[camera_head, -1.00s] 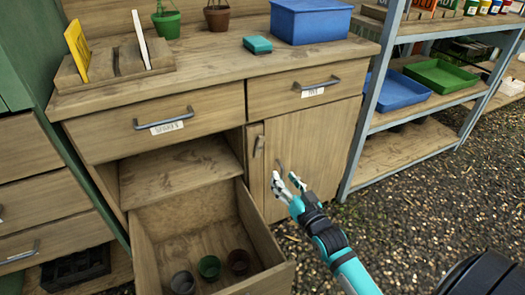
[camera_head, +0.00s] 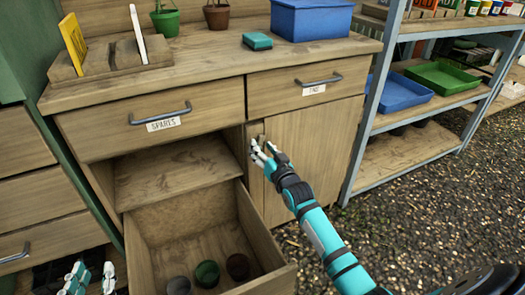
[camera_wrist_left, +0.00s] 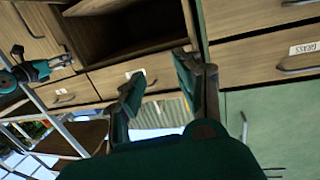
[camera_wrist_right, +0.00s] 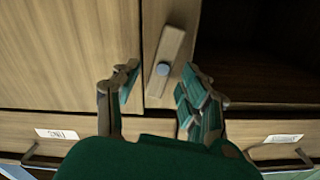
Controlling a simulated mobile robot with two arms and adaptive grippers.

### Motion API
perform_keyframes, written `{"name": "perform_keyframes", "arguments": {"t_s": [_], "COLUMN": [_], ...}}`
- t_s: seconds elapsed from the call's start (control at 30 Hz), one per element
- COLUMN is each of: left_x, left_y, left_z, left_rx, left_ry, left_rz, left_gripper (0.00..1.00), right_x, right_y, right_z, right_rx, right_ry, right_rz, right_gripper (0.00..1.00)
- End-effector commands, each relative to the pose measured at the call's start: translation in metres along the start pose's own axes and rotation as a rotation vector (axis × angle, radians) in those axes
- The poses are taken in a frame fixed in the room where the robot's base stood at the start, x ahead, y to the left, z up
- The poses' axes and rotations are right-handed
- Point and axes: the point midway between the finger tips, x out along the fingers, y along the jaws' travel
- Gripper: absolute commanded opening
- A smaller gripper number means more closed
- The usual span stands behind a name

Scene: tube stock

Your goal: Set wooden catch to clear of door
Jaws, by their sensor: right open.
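The wooden catch (camera_wrist_right: 174,52) is a short light bar with a round grey-blue pivot, on the narrow post beside the cupboard door (camera_head: 312,160). In the right wrist view it lies slightly tilted, mostly along the post, beside the door's edge. The door (camera_wrist_right: 65,55) looks closed. My right gripper (camera_head: 264,154) is at the catch and covers most of it in the head view. In the right wrist view its open fingers (camera_wrist_right: 160,92) stand either side of the catch's near end; contact is unclear. My left gripper (camera_head: 91,279) is open and empty at the lower left.
An open lower drawer (camera_head: 265,270) with several dark pots juts out left of the door. Above are closed drawers labelled SPARES (camera_head: 95,130) and a second one (camera_head: 270,97). A metal shelf rack (camera_head: 366,110) stands to the right. Gravel floor (camera_head: 420,215) is clear in front.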

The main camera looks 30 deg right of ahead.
Motion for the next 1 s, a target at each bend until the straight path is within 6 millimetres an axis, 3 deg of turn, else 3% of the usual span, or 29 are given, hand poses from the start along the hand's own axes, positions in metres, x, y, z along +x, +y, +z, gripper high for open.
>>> {"name": "perform_keyframes", "arguments": {"t_s": [0.33, 0.67, 0.87, 1.0], "left_x": [0.001, 0.0, 0.0, -0.004], "left_y": [0.001, 0.001, 0.001, -0.004], "left_z": [-0.005, -0.005, -0.005, 0.018], "left_rx": [0.0, -0.001, -0.001, 0.001], "left_ry": [0.025, 0.024, 0.02, -0.117], "left_rz": [0.001, 0.001, 0.001, -0.008], "left_gripper": [0.34, 0.34, 0.34, 0.34], "right_x": [0.003, 0.003, 0.003, 0.003], "right_y": [0.0, 0.0, 0.0, -0.001], "right_z": [0.0, 0.0, -0.001, -0.002], "right_rx": [-0.001, -0.001, -0.007, -0.056], "right_ry": [-0.001, -0.001, -0.001, -0.002], "right_rz": [0.0, 0.0, 0.0, 0.001], "right_gripper": [0.44, 0.01, 0.0, 0.0]}}
